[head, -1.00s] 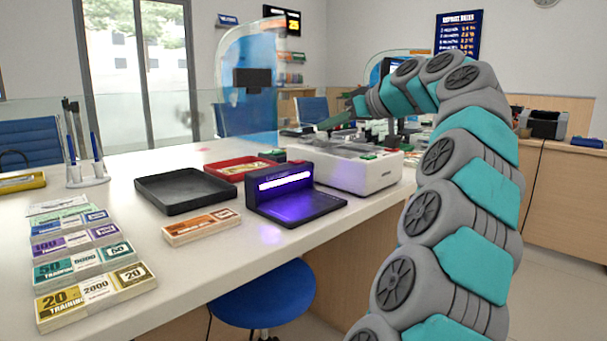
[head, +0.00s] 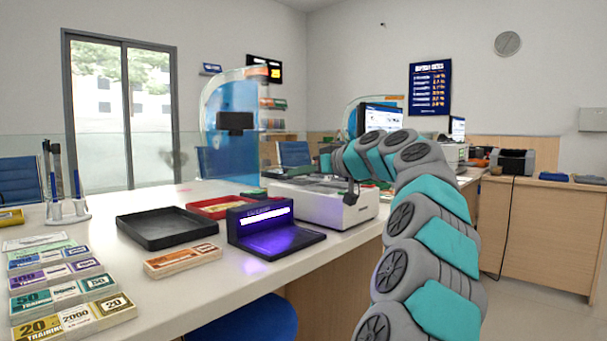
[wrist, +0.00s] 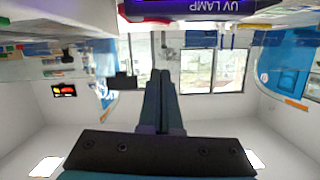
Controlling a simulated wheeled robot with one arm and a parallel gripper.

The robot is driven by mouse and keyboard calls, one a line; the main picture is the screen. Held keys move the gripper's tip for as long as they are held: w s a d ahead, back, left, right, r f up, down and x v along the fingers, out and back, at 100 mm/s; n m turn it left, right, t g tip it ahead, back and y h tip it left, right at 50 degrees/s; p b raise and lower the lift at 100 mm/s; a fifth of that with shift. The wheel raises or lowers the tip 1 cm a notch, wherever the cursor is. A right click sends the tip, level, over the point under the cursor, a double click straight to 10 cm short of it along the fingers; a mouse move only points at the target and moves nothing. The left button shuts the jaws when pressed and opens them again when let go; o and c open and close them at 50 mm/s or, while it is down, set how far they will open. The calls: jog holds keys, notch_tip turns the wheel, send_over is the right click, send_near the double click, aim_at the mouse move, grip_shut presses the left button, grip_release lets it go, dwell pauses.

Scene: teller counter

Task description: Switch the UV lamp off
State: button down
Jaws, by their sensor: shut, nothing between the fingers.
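The UV lamp (head: 272,240) is a dark box on the counter with a lit white tube and a violet glow on its base. Its "UV LAMP" lettering shows upside down at the top edge of the wrist view (wrist: 222,7). I cannot make out its switch. My gripper (head: 327,161) is above and behind the lamp, to its right in the head view, touching nothing that I can see. In the wrist view its fingers (wrist: 160,74) are together and empty.
A white machine (head: 335,208) stands right beside the lamp. A black tray (head: 167,240), a red tray (head: 187,208) and a banknote bundle (head: 183,261) lie to its left. More note bundles (head: 72,315) are at front left. A clear screen (head: 222,150) stands behind.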

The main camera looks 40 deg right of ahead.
send_over(281, 202)
jog(key=shift+w+d+f, duration=0.15)
jog(key=shift+f, duration=1.25)
jog(key=shift+a+f, duration=0.2)
jog(key=shift+f, duration=1.05)
jog(key=shift+f+b, duration=0.1)
jog(key=shift+b, duration=0.25)
